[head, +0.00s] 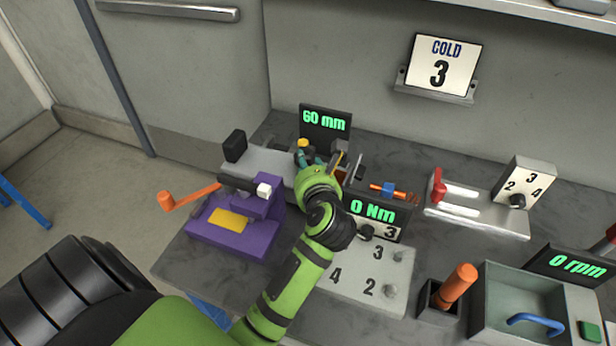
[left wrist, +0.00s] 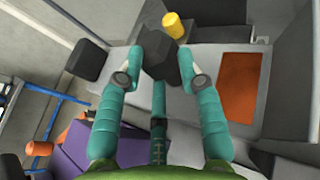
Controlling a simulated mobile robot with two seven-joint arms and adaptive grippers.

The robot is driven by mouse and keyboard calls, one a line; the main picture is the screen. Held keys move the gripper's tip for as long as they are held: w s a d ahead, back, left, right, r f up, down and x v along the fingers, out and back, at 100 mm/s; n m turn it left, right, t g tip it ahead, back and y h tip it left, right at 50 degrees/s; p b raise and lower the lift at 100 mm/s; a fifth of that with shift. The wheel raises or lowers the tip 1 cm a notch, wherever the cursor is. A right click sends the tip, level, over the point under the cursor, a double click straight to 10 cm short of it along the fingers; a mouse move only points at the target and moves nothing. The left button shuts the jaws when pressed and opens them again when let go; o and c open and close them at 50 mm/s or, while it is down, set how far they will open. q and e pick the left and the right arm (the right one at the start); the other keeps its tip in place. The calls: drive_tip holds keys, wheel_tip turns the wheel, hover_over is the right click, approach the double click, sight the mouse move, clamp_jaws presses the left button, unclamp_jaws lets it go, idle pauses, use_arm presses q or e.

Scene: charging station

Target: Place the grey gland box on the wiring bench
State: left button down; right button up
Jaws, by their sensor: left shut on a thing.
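My left gripper (head: 308,157) is over the long grey machine at the back of the dark grey worktop (head: 190,262). In the left wrist view its teal fingers (left wrist: 160,78) are closed around a dark grey faceted block (left wrist: 160,55). I cannot tell whether this block is the grey gland box. The fingers and wrist hide most of that spot in the head view. No other thing is clearly the gland box. The worktop may be the wiring bench; no label shows this. My right gripper is not in view.
A purple fixture (head: 232,238) with an orange crank (head: 185,196) stands left of my arm. A "60 mm" display (head: 325,121) is behind the gripper. A "0 Nm" display (head: 372,212), numbered panel (head: 352,280) and sink-like tray (head: 520,300) are to the right.

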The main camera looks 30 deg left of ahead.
use_arm(q)
drive_tip(key=shift+f, duration=0.75)
drive_tip(key=shift+w+r, duration=0.1)
drive_tip(key=c, duration=0.8)
unclamp_jaws()
